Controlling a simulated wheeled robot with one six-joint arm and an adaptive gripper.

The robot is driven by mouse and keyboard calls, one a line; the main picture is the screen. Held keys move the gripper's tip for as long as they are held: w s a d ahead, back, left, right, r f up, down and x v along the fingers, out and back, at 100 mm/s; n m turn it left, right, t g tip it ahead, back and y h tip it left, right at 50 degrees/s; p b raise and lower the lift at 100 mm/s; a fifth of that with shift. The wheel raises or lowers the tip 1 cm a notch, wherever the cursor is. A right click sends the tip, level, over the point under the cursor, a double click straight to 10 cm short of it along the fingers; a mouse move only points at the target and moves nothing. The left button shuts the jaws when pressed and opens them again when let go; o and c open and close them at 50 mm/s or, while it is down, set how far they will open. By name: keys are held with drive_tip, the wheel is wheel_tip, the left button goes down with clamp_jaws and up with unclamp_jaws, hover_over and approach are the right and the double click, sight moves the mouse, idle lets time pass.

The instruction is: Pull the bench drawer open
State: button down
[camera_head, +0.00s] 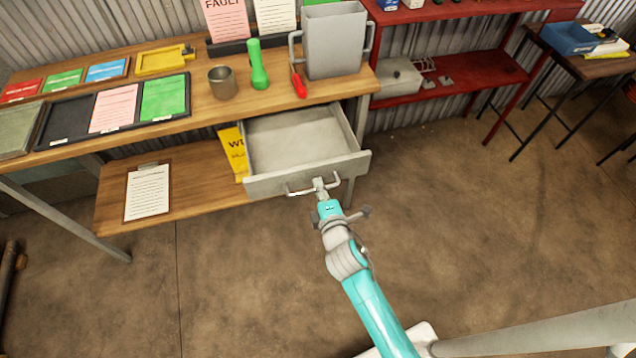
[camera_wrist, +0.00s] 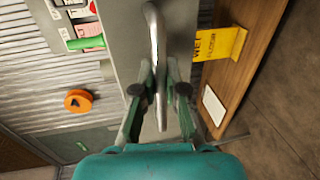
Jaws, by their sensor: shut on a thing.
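The bench drawer (camera_head: 300,144) stands pulled out from under the wooden bench top (camera_head: 190,98), and its grey inside looks empty. Its front carries a bar handle (camera_head: 301,191), which also runs upright through the middle of the wrist view (camera_wrist: 155,50). My gripper (camera_head: 319,186) is at the drawer front, at the right part of the handle. In the wrist view, my gripper's fingers (camera_wrist: 158,88) stand on either side of the bar, shut on it. The part of the handle between the fingers is partly hidden in the head view.
A yellow wet-floor sign (camera_head: 233,152) and a clipboard (camera_head: 147,192) are on the lower shelf left of the drawer. A grey bin (camera_head: 334,42), green torch (camera_head: 258,66) and metal cup (camera_head: 222,82) stand on the bench. The floor (camera_head: 460,230) to the right is clear.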

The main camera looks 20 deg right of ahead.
drive_tip(key=c, duration=1.2)
unclamp_jaws()
drive_tip(key=v, duration=1.2)
drive_tip(key=shift+s+d+f, duration=0.1)
drive_tip(key=s+m+g+y, duration=0.1)
drive_tip(key=s+m+y, duration=0.2)
drive_tip(key=s+m, duration=0.85)
drive_tip(key=s+r+m, duration=0.2)
drive_tip(key=s+r, duration=0.2)
drive_tip(key=s, duration=0.4)
drive_tip(key=s+r+m, duration=0.3)
drive_tip(key=s+r, duration=0.1)
drive_tip(key=s, duration=0.4)
drive_tip(key=shift+s+d+h, duration=0.2)
drive_tip(key=shift+d+h, duration=0.2)
drive_tip(key=shift+d, duration=0.1)
